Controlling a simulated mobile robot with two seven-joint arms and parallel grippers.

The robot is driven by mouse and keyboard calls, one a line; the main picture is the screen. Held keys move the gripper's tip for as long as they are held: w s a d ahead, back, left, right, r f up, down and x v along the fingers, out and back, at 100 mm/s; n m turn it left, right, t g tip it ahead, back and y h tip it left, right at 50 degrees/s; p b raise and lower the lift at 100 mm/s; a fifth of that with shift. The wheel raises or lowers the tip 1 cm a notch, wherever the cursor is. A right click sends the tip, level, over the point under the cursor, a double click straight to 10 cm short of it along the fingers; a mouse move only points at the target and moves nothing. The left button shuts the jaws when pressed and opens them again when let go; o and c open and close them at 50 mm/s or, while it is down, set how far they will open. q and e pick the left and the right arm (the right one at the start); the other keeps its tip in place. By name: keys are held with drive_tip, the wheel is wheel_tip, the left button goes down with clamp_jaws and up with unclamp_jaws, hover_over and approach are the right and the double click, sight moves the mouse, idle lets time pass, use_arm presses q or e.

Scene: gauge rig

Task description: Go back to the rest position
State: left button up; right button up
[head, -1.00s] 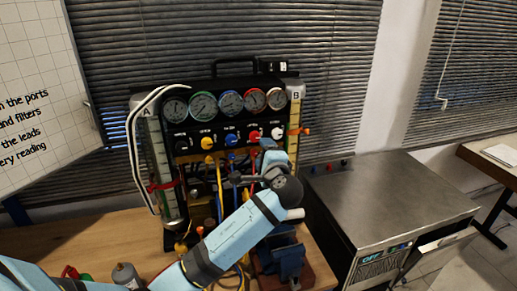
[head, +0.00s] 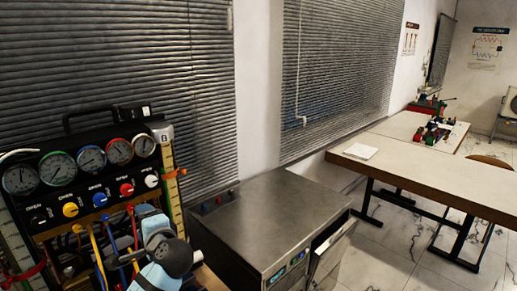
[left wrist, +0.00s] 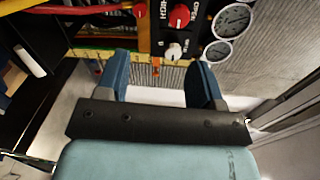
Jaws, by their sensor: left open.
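The gauge rig (head: 100,190) stands at the left of the head view, with a row of round gauges above coloured knobs. My left arm comes up at the lower left of that view, and its gripper (head: 148,218) is in front of the rig's right part. In the left wrist view the two blue fingers of my left gripper (left wrist: 163,72) are apart with nothing between them. A white knob (left wrist: 173,51), a red knob (left wrist: 179,16) and gauges (left wrist: 216,50) show beyond the fingertips. I cannot tell the gap to the rig. My right gripper is out of view.
A steel cabinet (head: 275,215) stands right of the rig, with a drawer or door (head: 330,255) standing out at its front. A long table (head: 430,180) with a white paper (head: 361,151) is farther right. The floor (head: 395,245) between them looks clear.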

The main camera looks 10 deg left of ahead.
use_arm(q)
drive_tip(key=s+d+f+n+g+h, duration=0.3)
drive_tip(key=s+f+h, duration=0.4)
drive_tip(key=s+f, duration=0.8)
drive_tip(key=s+d+f+n+g+h, duration=0.2)
drive_tip(key=s+n+g+h, duration=0.1)
drive_tip(key=s, duration=0.7)
drive_tip(key=s+d+f+n+g+h, duration=0.2)
drive_tip(key=s+f+h, duration=0.1)
drive_tip(key=s, duration=0.7)
drive_tip(key=w+d+f+t+h, duration=0.1)
drive_tip(key=w+d+f+t, duration=0.1)
drive_tip(key=f, duration=0.2)
drive_tip(key=w+d+f+t+h, duration=0.1)
drive_tip(key=w+d+f+t, duration=0.1)
drive_tip(key=f, duration=0.3)
drive_tip(key=w+d+f+m+t, duration=0.1)
drive_tip(key=w+d+f+t, duration=0.1)
drive_tip(key=f+t, duration=0.1)
drive_tip(key=shift+w+f+h, duration=0.25)
drive_tip(key=shift+f+h, duration=0.15)
drive_tip(key=shift+f, duration=0.45)
drive_tip(key=shift+d, duration=0.1)
